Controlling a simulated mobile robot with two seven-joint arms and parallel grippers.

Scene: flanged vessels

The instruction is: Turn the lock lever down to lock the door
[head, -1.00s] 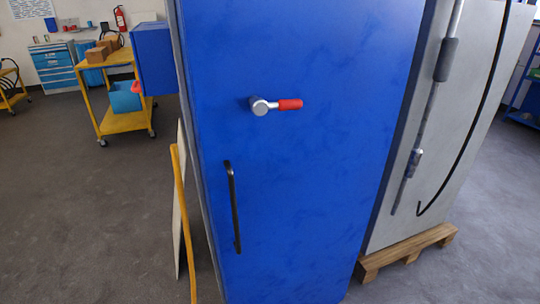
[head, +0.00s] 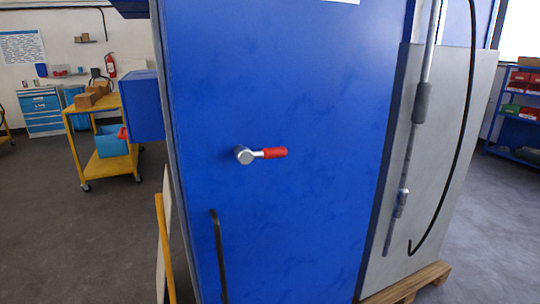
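The lock lever (head: 272,153) has a red grip and a silver round hub (head: 244,155). It sits on the front of the blue door (head: 310,90). The lever points to the right, close to horizontal. A black bar handle (head: 218,255) is below it, toward the door's left edge, and its lower end is cut off by the picture edge. The door looks closed. Neither of my grippers shows in the head view.
A grey panel (head: 445,130) with a pipe and black hose stands at the right on a wooden pallet (head: 415,283). A yellow cart (head: 105,168) is at the back left. A yellow bar (head: 165,245) leans by the door's left side. Floor is open at both sides.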

